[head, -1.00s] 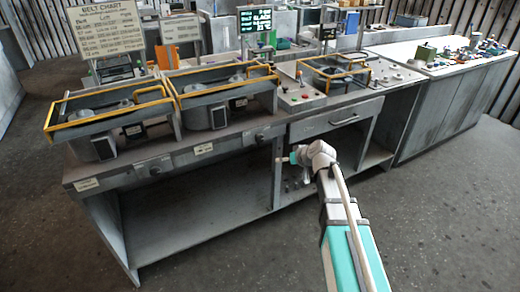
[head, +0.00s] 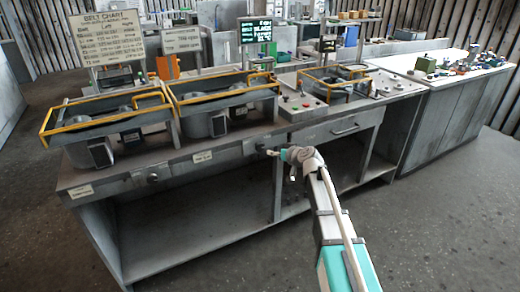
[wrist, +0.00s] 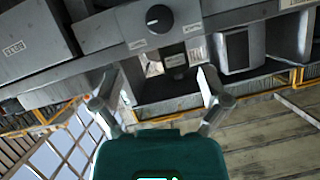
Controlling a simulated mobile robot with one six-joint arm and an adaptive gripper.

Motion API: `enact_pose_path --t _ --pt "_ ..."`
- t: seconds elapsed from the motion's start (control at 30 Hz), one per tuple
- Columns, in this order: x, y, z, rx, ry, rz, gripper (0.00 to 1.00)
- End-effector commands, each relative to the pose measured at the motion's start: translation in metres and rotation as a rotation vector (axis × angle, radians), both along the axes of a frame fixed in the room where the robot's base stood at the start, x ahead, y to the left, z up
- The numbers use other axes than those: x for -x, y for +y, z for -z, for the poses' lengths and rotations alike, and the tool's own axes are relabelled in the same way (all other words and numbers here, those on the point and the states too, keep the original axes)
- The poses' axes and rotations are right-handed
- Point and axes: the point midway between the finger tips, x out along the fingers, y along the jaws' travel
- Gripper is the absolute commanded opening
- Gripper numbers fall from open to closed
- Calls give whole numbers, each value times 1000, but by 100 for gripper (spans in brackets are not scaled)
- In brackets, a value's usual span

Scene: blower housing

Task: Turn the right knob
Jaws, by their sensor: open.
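The right knob (head: 260,147) shows as a small dark spot on the bench's front rail, just left of my gripper tip in the head view. A left knob (head: 152,178) sits on the same rail. My gripper (head: 273,153) is in front of the rail, close to the right knob. In the wrist view, a round black knob (wrist: 159,18) sits on a grey panel near the top, and my gripper (wrist: 155,92) has its two fingers spread wide with nothing between them. The knob lies beyond the fingertips, apart from them.
Two belt units with yellow guard frames (head: 105,118) stand on the bench. A drawer with a handle (head: 345,131) is right of my gripper. An open shelf (head: 190,240) lies below. The floor in front is clear.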

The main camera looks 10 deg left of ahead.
Motion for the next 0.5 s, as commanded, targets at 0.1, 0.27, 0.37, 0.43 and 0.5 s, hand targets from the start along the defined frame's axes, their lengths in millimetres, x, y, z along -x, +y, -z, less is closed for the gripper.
enact_pose_path --t 0.1,0.27,0.37,0.43,0.5 --pt "-8 6 5 0 0 -1 95" --pt "-23 17 13 1 0 -1 95" --pt "-34 25 19 1 -1 1 95" --pt "-41 32 23 0 0 0 95" --pt "-49 38 27 0 1 -1 95"
